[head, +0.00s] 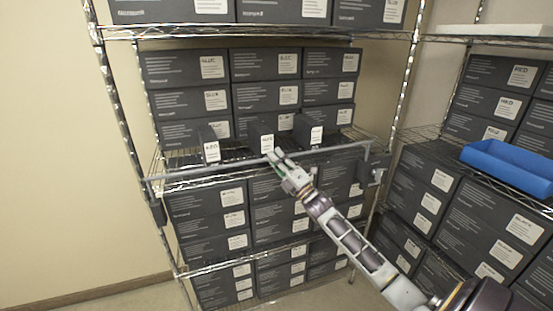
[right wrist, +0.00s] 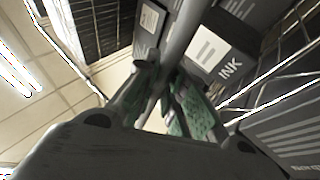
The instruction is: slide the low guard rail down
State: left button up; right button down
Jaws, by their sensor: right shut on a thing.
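The low guard rail (head: 220,168) is a grey bar across the front of the middle shelf, in front of dark boxes. It is joined to a dark bracket on each upright and rises slightly toward the right. My right gripper (head: 276,158) is shut on the rail near its middle. In the right wrist view the gripper (right wrist: 165,95) has its green-padded fingers on both sides of the grey rail (right wrist: 185,35). The fingertips partly hide the rail there. My left gripper is not in view.
Small dark boxes labelled INK (head: 261,135) stand just behind the rail. Stacked dark boxes (head: 205,210) fill the shelf below. A second wire rack on the right holds more boxes and a blue bin (head: 508,165). Bare wall (head: 60,150) lies to the left.

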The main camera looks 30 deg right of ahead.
jog(key=shift+f, duration=0.1)
